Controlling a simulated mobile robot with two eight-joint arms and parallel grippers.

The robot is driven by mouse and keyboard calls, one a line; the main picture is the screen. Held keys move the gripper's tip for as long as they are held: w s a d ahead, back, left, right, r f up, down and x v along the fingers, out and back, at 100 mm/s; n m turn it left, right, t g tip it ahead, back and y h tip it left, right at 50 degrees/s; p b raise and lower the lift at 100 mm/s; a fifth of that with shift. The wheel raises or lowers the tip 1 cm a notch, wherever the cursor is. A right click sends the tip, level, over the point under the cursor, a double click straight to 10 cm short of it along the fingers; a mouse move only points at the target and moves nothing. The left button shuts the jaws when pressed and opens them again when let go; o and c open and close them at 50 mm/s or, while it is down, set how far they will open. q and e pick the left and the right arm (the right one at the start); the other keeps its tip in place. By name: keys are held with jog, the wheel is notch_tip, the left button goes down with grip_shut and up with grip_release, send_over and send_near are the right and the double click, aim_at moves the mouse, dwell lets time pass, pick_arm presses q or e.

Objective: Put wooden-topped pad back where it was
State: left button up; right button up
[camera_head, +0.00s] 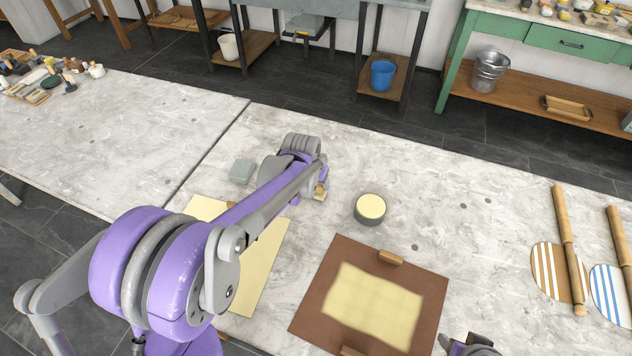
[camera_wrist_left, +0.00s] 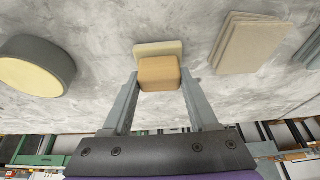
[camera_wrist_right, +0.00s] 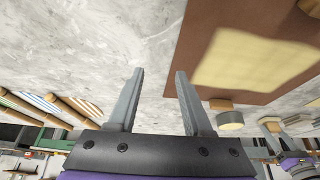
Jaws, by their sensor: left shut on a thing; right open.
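The wooden-topped pad (camera_wrist_left: 158,72) is a small wooden block on a pale, wider base. My left gripper (camera_wrist_left: 157,88) is shut on its wooden block, with a finger on each side. In the head view the pad (camera_head: 320,192) shows beyond the purple arm, low at the worktop (camera_head: 420,185); I cannot tell whether its base touches. My right gripper (camera_wrist_right: 157,75) is open and empty, above the worktop. In the head view only part of it (camera_head: 470,346) shows at the bottom edge, right of the brown board.
A round dark tub (camera_head: 370,208) with a pale top stands right of the pad. A grey stack of slabs (camera_head: 242,171) lies on its left. The brown board (camera_head: 313,305) with wooden handles and a cream sheet (camera_head: 262,262) lie nearer. Rolling pins (camera_head: 568,240) lie far right.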

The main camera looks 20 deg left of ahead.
pick_arm(q)
jog(key=shift+f, duration=0.1)
pick_arm(e)
jog(key=shift+f, duration=0.1)
pick_arm(q)
jog(key=o, duration=1.2)
jog(key=shift+r, duration=0.3)
pick_arm(e)
jog(key=shift+r, duration=0.2)
pick_arm(q)
jog(key=p+v, duration=0.1)
jog(key=v, duration=1)
pick_arm(e)
jog(key=shift+w+r, duration=0.1)
jog(key=shift+r, duration=0.5)
pick_arm(q)
jog(key=shift+m+t, duration=0.3)
jog(key=shift+t, duration=0.1)
jog(key=s+d+f, duration=0.2)
jog(key=s, duration=0.5)
jog(key=s+d+f, duration=0.2)
jog(key=s, duration=0.6)
jog(key=s+d+f, duration=0.2)
jog(key=s, duration=0.6)
jog(key=shift+s+d+f, duration=0.15)
jog(key=shift+d+f, duration=0.05)
jog(key=shift+d, duration=0.1)
